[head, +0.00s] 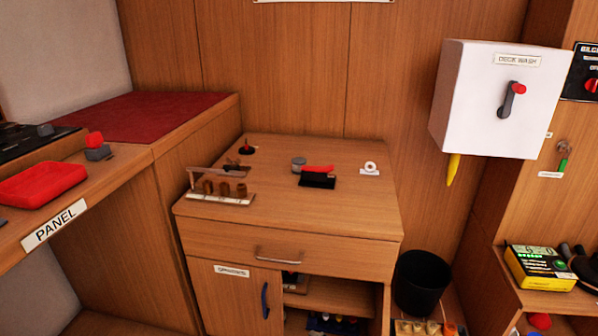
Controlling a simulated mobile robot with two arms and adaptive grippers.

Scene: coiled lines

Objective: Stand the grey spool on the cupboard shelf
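A small grey round thing (298,164), which looks like the grey spool, stands on the top of the wooden cabinet (265,170), just behind a black block with a red part. It is small in the picture, so its details are hard to tell. Below the cabinet's drawer is an open compartment with a wooden shelf (338,298). Some small things show at the shelf's left and in the space below it. The cupboard door (232,295) with a blue handle is at the left of that opening. Neither gripper is in view.
The black and red item (318,178), a white roll (371,168) and a wooden rack with brown pieces (225,188) share the cabinet top. Its front right is clear. A black bin (420,283) stands right of the cabinet. A white deck wash box (500,95) juts from the wall.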

